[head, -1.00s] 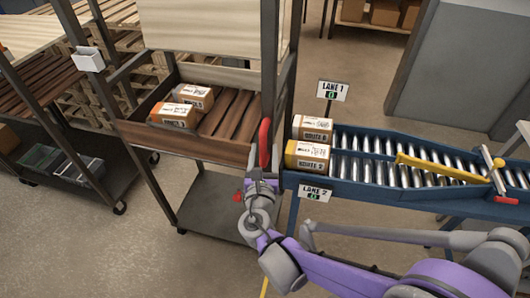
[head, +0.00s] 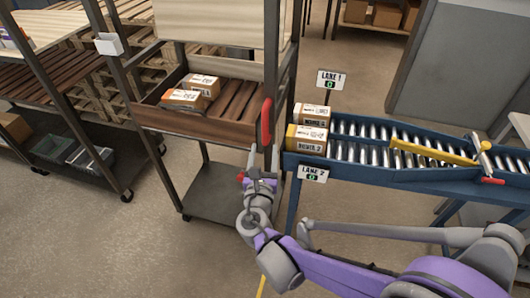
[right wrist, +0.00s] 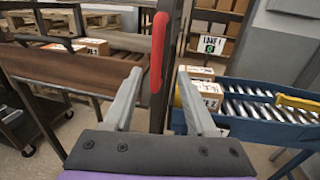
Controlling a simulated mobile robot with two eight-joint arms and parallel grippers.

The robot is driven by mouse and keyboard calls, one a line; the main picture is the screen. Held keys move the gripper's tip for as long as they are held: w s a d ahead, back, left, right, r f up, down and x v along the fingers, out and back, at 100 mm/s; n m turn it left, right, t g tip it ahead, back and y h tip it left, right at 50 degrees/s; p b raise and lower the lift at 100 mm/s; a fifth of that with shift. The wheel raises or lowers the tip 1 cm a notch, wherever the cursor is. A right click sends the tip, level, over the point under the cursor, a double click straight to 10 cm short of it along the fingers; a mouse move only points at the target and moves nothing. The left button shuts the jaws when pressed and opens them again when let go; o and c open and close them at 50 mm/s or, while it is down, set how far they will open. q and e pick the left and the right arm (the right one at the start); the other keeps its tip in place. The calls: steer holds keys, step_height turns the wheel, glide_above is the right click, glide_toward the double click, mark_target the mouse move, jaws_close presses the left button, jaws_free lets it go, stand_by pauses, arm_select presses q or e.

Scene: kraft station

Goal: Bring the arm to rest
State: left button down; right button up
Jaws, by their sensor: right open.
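My right arm reaches in from the lower right of the head view. Its gripper (head: 259,176) is in front of the shelf rack's post. In the right wrist view the two grey fingers stand apart with nothing between them, so the gripper (right wrist: 158,95) is open and empty. A red part (head: 266,122) on or beside the dark post is just beyond the gripper; it also shows in the right wrist view (right wrist: 160,50) between the fingers' lines. My left gripper is not in view.
The rack's slatted shelf (head: 235,112) holds two cartons (head: 182,101). The blue roller conveyor (head: 385,172) at right carries two labelled cartons (head: 306,139) at its near end, by the Lane 1 sign (head: 331,79) and Lane 2 sign (head: 312,173). Bare floor (head: 130,245) lies at lower left.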

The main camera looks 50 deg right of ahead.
steer(key=shift+w+d+f, duration=0.1)
steer(key=shift+d, duration=0.05)
stand_by(0.4)
steer(key=s+a+f+m+g+y+p, duration=0.1)
steer(key=s+a+f+m+y, duration=0.1)
steer(key=a+m+y, duration=0.3)
steer(key=s+a+f+m+g+y+p, duration=0.1)
steer(key=a+m+y, duration=0.4)
steer(key=a+m, duration=0.6)
steer(key=s+a+f+m+g+y+p, duration=0.1)
steer(key=s+a+f+m+g+y, duration=0.1)
steer(key=a+f+m+y, duration=0.3)
steer(key=a+m, duration=0.3)
steer(key=a, duration=0.1)
steer(key=shift+s+m+g+p, duration=0.3)
steer(key=shift+s+m, duration=0.1)
